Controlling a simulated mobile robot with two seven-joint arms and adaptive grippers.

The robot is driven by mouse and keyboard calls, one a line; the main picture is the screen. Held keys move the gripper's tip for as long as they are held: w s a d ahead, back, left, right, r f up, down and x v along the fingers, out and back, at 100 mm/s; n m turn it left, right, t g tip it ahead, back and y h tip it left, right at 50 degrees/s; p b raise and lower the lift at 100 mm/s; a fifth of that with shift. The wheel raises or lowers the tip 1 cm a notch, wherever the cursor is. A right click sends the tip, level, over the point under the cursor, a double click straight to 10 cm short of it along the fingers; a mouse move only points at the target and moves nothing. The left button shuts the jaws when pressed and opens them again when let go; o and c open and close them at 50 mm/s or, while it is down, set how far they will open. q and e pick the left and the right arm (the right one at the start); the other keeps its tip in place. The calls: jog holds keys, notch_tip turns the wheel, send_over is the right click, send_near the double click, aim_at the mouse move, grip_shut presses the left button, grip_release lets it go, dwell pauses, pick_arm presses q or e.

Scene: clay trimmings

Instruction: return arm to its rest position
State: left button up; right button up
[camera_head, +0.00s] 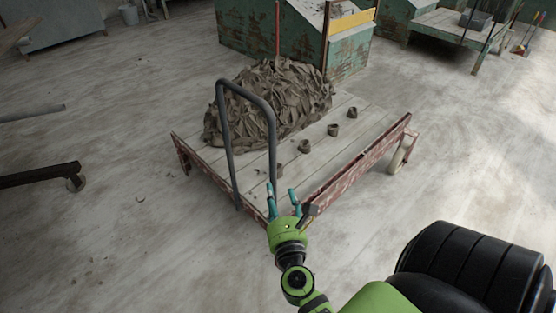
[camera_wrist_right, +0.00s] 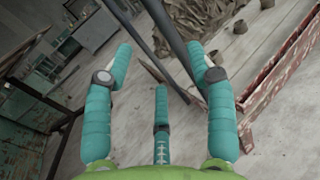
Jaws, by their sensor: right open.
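My right gripper (camera_head: 282,192) is in front of the near edge of a low wooden cart with red rims (camera_head: 340,181). Its teal fingers are spread, with nothing between them; the right wrist view shows the same open fingers (camera_wrist_right: 160,80). A large grey-brown heap of clay trimmings (camera_head: 270,97) lies on the cart's planks, and part of it shows at the top of the right wrist view (camera_wrist_right: 205,20). Small curled clay pieces (camera_head: 333,130) lie in a loose row right of the heap. My left gripper is not in view.
The cart's bent grey handle (camera_head: 226,130) rises close to my right gripper. Green worn cabinets (camera_head: 346,54) stand behind the cart. A low bench (camera_head: 450,24) is at the back right. A dark metal bar with a caster (camera_head: 40,174) is at the left. Floor around the cart is mostly clear.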

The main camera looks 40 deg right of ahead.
dwell(0.5)
